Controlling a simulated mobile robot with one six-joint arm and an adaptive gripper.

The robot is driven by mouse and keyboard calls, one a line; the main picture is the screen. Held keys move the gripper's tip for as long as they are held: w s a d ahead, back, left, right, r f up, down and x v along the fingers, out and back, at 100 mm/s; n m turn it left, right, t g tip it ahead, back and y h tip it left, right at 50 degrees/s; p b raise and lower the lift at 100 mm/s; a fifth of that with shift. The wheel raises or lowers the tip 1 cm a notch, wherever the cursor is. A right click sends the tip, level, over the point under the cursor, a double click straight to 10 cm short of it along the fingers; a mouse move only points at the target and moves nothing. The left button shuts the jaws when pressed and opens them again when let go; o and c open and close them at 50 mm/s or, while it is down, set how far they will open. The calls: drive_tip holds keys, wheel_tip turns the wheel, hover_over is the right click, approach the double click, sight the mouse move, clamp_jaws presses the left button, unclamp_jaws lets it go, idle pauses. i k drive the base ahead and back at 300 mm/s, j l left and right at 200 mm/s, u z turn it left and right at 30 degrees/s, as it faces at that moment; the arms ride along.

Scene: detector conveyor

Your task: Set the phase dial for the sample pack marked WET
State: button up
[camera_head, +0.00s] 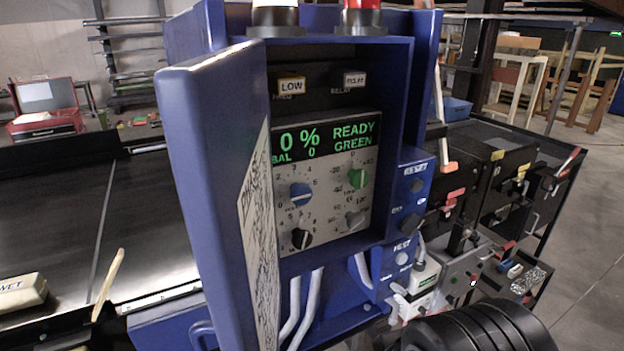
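A pale pack marked WET (22,291) lies at the lower left, cut off by the picture edge. An open blue cabinet holds a control panel (328,205) with a blue knob (300,195), a green knob (357,178), a black knob (301,239) and a grey knob (354,219). Small scale numbers ring the knobs; the dial names are too small to read, so I cannot tell which is the phase dial. The display (327,138) reads 0 %, BAL 0, READY GREEN.
The cabinet's open door (215,170) stands left of the panel and bears a printed sheet (257,235). A dark conveyor belt (150,225) runs at left. White cables (311,305) hang below the panel. Cluttered black equipment (510,180) stands at right, with open floor beyond.

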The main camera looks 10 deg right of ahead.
sight(355, 221)
drive_tip(key=l+u, duration=0.5)
drive_tip(key=k+l+u, duration=0.1)
drive_tip(key=l+u, duration=0.2)
drive_tip(key=u, duration=0.2)
drive_tip(key=k+l+u, duration=0.15)
drive_tip(key=l+u, duration=0.35)
drive_tip(key=j, duration=0.1)
